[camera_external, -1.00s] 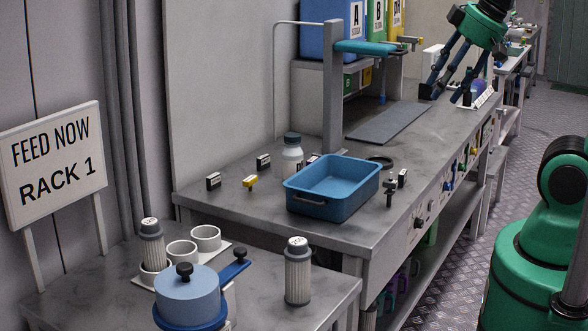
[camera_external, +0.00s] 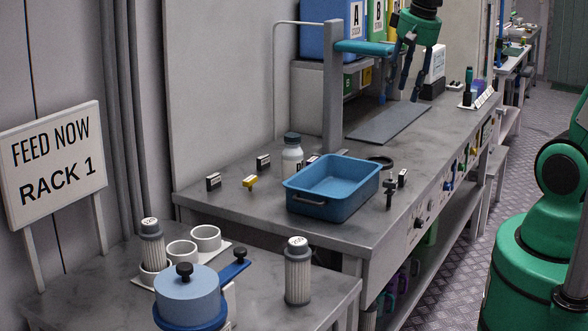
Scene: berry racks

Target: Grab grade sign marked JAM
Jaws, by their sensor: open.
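No sign that I can read as JAM shows. Several small dark tags with pale faces stand on the bench: one at the left (camera_external: 213,181), one behind it (camera_external: 263,161), one behind the blue tray (camera_external: 313,159) and one right of the tray (camera_external: 402,177). Their lettering is too small to read. A larger white sign (camera_external: 436,62) on a dark base stands at the back, its print unreadable. My gripper (camera_external: 400,97) is open and empty, fingers pointing down over the far part of the bench, left of the white sign in the picture.
A blue tray (camera_external: 332,207), a white bottle (camera_external: 292,158) and a small yellow item (camera_external: 249,182) stand on the bench (camera_external: 230,205). A grey post (camera_external: 333,95) with a teal arm rises behind them. A flat grey mat (camera_external: 385,124) lies clear. Coloured bins stand on the shelf behind.

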